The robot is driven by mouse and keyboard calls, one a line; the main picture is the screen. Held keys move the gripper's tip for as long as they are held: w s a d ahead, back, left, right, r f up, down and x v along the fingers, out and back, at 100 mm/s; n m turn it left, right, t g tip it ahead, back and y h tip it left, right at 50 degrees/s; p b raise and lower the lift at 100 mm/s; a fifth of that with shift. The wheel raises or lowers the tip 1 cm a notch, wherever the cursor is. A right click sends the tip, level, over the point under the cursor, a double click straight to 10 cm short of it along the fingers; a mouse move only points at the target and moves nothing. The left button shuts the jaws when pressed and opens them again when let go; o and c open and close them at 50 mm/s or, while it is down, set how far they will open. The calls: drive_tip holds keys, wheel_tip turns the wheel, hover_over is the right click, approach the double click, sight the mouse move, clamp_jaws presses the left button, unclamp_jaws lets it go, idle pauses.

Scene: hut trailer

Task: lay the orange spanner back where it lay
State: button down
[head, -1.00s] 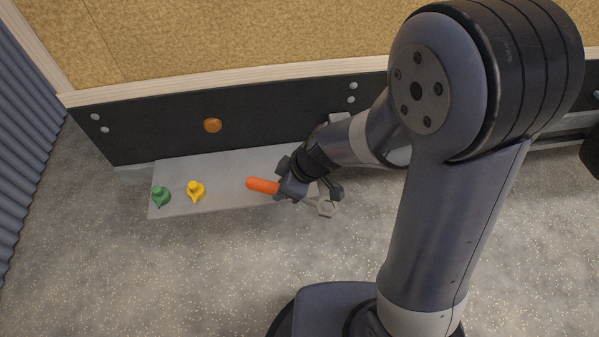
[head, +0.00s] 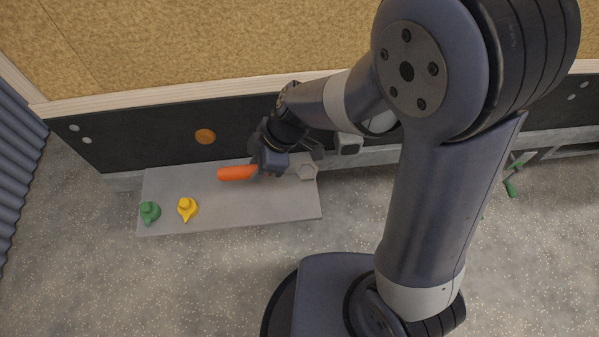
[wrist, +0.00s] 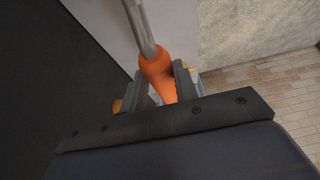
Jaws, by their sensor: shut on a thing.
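The orange spanner (head: 236,173) has an orange handle and a grey metal head, which shows at the right of my gripper in the head view. My gripper (head: 270,172) is shut on the spanner near where the handle meets the shaft. In the wrist view the orange handle (wrist: 158,72) sits between the fingers, and the grey shaft runs up out of the frame. The spanner appears over the back part of the grey shelf (head: 235,222). I cannot tell whether it touches the shelf.
A green knob-like piece (head: 149,212) and a yellow one (head: 187,208) stand at the shelf's left end. An orange disc (head: 205,136) is on the black panel (head: 160,150) behind. A green-handled item (head: 511,187) is at the far right. The shelf's front middle is clear.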

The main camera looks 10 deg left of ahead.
wheel_tip(320, 180, down, 10)
drive_tip(key=shift+r+b, duration=0.1)
drive_tip(key=shift+b, duration=0.85)
drive_tip(key=shift+f+b, duration=0.25)
drive_tip(key=shift+b, duration=0.05)
drive_tip(key=c, duration=1.1)
unclamp_jaws()
drive_tip(key=shift+r, duration=0.1)
drive_tip(key=shift+r, duration=0.1)
drive_tip(key=shift+r+p, duration=0.15)
drive_tip(key=shift+p, duration=0.35)
drive_tip(key=p+v, duration=0.1)
drive_tip(key=v, duration=1)
drive_tip(key=shift+d+r, duration=0.3)
drive_tip(key=shift+d, duration=0.05)
